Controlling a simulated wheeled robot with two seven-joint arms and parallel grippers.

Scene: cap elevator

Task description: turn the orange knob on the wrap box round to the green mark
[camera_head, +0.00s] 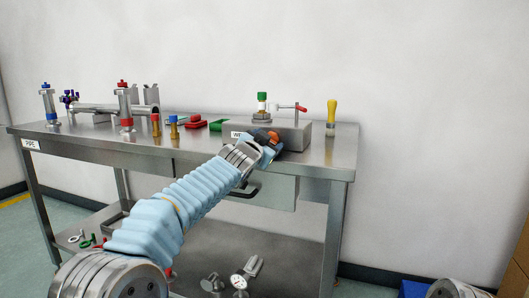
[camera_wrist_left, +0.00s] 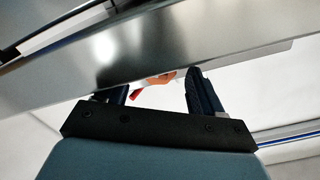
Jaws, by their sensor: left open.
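The wrap box (camera_head: 297,128) is a low grey metal box at the right part of the bench, with a partly hidden white label on its front. My left gripper (camera_head: 268,142) is at the box's front, its arm coming in from the lower left. An orange knob (camera_head: 273,135) shows in small part beside the gripper, which hides most of it. In the left wrist view my open left gripper (camera_wrist_left: 158,95) has an orange-red piece (camera_wrist_left: 163,78) visible between its dark fingers; contact cannot be told. I cannot make out the green mark. My right gripper is not in view.
On the box stand a green-capped fitting (camera_head: 262,104) and a red-handled lever (camera_head: 293,107). Red and green parts (camera_head: 197,122) and pipe fittings (camera_head: 125,105) occupy the left of the bench (camera_head: 80,135). A drawer (camera_head: 268,190) hangs below.

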